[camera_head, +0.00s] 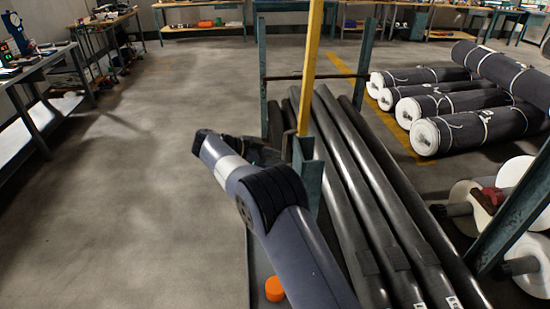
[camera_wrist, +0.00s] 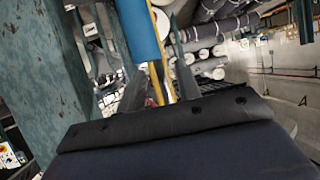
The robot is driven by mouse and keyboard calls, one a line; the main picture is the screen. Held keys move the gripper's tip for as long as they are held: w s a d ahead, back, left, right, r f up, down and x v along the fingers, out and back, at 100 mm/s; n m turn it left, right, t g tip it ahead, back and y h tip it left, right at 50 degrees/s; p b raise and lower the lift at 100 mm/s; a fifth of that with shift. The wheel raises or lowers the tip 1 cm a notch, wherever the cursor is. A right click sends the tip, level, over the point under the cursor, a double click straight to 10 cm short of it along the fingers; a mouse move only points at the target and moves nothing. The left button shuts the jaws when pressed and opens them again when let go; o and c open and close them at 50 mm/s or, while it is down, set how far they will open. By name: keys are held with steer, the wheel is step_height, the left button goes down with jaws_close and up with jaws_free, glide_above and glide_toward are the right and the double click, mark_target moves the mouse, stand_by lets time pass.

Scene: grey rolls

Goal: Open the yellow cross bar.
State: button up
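The yellow cross bar (camera_head: 311,70) stands nearly upright, leaning slightly, with its lower end at the top of a teal post (camera_head: 308,176). My gripper (camera_head: 265,150) is low beside that post, left of the bar's lower end, and partly hidden by the post and my own arm. In the wrist view, the two dark fingers of my gripper (camera_wrist: 160,70) stand apart. A blue cylinder (camera_wrist: 144,30) and a narrow yellow strip show between or beyond them. I see nothing clamped between the fingers. Whether they touch the bar is hidden.
Long dark rolls (camera_head: 365,185) lie in the rack just right of my arm. Wrapped grey rolls (camera_head: 470,128) are stacked on the floor at right. An orange cylinder (camera_head: 275,289) is near the bottom. Workbenches (camera_head: 45,75) line the left and back. The floor (camera_head: 130,190) at left is clear.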

steer(key=v, duration=1)
steer(key=shift+s+a+r, duration=0.15)
steer(key=shift+a+r, duration=0.05)
steer(key=shift+a, duration=0.1)
steer(key=x, duration=1)
steer(key=shift+d+f, duration=0.15)
steer(key=shift+d, duration=0.2)
steer(key=shift+a, duration=0.15)
